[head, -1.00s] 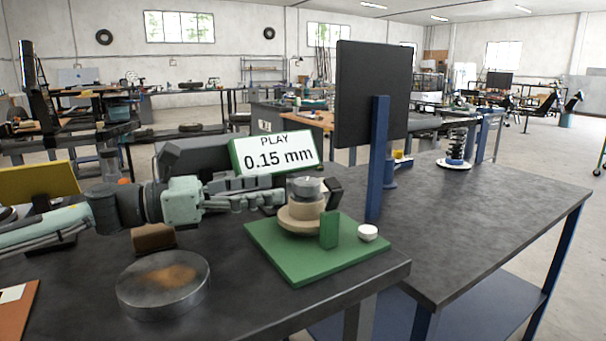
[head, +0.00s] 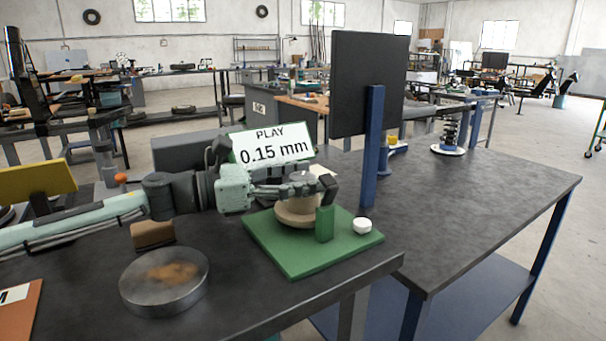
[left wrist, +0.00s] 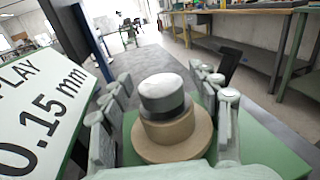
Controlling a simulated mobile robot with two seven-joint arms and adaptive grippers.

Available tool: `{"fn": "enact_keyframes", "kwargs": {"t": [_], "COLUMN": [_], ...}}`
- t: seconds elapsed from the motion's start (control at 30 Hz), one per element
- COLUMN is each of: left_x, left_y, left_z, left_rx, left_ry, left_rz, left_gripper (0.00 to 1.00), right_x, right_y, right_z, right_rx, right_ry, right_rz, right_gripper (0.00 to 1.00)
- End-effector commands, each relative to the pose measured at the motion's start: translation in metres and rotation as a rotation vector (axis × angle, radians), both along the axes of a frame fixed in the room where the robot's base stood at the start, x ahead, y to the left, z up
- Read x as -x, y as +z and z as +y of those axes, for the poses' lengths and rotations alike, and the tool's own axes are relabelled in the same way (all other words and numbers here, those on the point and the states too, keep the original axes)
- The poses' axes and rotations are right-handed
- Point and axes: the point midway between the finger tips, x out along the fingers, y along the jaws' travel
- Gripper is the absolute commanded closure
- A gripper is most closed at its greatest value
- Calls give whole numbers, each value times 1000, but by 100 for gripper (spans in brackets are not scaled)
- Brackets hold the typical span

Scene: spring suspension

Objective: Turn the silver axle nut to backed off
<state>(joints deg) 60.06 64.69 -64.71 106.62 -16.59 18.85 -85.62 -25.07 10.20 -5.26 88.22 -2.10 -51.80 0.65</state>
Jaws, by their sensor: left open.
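The silver axle nut (left wrist: 163,92) is a round cap with a dark band on top of a tan stepped hub (left wrist: 172,142) in the left wrist view. The hub (head: 295,216) stands on a green base plate (head: 290,262) in the head view, where the nut is mostly hidden by my fingers. My left gripper (head: 302,188) is open at nut height. In the left wrist view its fingers (left wrist: 165,118) stand on both sides of the nut and hub, with gaps visible. A display (head: 270,145) behind reads "PLAY 0.15 mm". My right gripper is not in view.
A green upright block (head: 324,223) and a white round knob (head: 362,226) sit on the plate. A dark screen on a blue post (head: 375,150) stands behind. A round metal dish (head: 164,282) and brown block (head: 152,234) lie left. The right bench top (head: 480,200) is mostly clear.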

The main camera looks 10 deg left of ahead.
Motion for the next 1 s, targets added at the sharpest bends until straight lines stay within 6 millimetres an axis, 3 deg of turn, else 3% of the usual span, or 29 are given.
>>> {"fn": "enact_keyframes", "kwargs": {"t": [0.17, 0.6, 1.0], "left_x": [0, 0, 1], "left_y": [0, 0, -1], "left_z": [0, 0, -1], "left_rx": [0, 0, -1], "left_ry": [0, 0, 96], "left_rz": [0, 0, -1], "left_gripper": [38, 90, 90], "right_x": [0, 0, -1], "right_y": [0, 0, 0], "right_z": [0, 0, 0], "right_rx": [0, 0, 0], "right_ry": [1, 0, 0], "right_rz": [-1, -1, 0], "right_gripper": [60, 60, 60]}}
